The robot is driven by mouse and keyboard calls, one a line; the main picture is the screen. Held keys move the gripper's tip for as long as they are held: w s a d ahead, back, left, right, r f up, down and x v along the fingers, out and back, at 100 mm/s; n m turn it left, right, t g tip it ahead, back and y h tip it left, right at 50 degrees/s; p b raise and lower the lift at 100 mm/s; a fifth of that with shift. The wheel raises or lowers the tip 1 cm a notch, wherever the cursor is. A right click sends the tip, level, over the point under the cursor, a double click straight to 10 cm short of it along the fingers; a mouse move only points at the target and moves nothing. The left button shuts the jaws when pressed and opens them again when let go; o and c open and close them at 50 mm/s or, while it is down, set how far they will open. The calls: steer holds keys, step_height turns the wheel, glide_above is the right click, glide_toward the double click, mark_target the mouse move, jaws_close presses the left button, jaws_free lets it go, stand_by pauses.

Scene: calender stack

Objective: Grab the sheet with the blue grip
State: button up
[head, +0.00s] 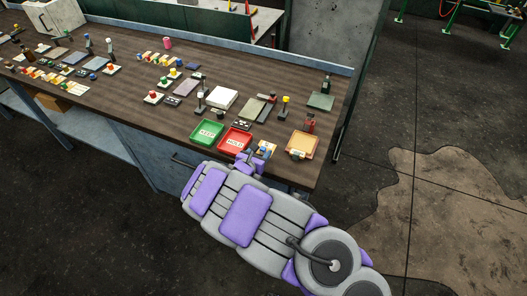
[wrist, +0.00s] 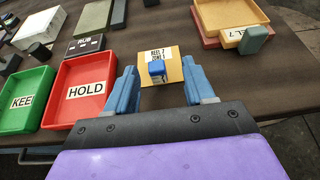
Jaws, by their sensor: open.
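The sheet (wrist: 174,72) is a small yellow-orange card with a white label reading "REEL 2 ZONE 1". A blue grip (wrist: 157,69) stands up from it. It lies near the table's front edge, right of the red HOLD tray. My gripper (wrist: 160,66) is open, with one blue finger on each side of the sheet and grip. I cannot tell whether a finger touches it. In the head view my gripper (head: 258,159) is at the table's front edge, and the arm and fingers hide most of the sheet.
The red HOLD tray (head: 221,145) and green KEEP tray (head: 196,140) lie left of my gripper. An orange tray (head: 290,151) with a labelled piece lies right. Behind are a white block (head: 222,98) and several small parts. Bare wood (wrist: 225,75) lies just right of the fingers.

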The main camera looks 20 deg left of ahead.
mark_target(262, 151)
steer(key=shift+w+a+f, duration=0.2)
steer(key=shift+w+f, duration=0.15)
steer(key=shift+w, duration=0.1)
steer(key=b+x, duration=0.1)
steer(key=x, duration=0.2)
steer(key=shift+f, duration=0.25)
steer(key=shift+w, duration=0.55)
steer(key=shift+c, duration=0.4)
jaws_close()
